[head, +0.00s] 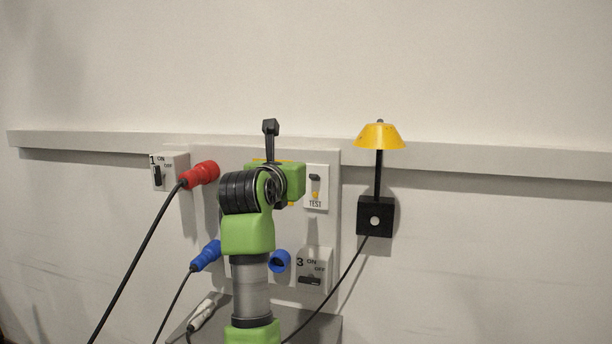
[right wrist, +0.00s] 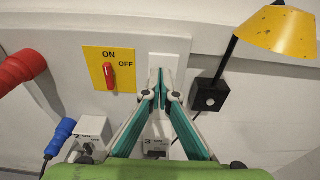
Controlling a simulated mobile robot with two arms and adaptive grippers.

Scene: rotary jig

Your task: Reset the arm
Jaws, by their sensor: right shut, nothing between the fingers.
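My right gripper (right wrist: 160,88) shows in the right wrist view with its teal fingers together, empty, in front of a white plate (right wrist: 170,47). In the head view my green and grey right arm hides its fingers. Left of the fingers is a yellow plate (right wrist: 89,60) marked ON and OFF. Its red handle (right wrist: 110,76) stands upright, below ON. In the head view the TEST plate (head: 316,200) has a black switch (head: 315,178) near its top. Box 1 (head: 183,161) and box 3 (head: 325,257) carry ON/OFF switches. My left gripper is not in view.
A red plug (head: 200,173) and a blue plug (head: 207,255) with cables stick out at the left. A blue socket (head: 279,261) sits beside my arm. A grey plug (head: 203,312) is low down. A yellow lamp (head: 380,137) on a black base (head: 376,229) stands right.

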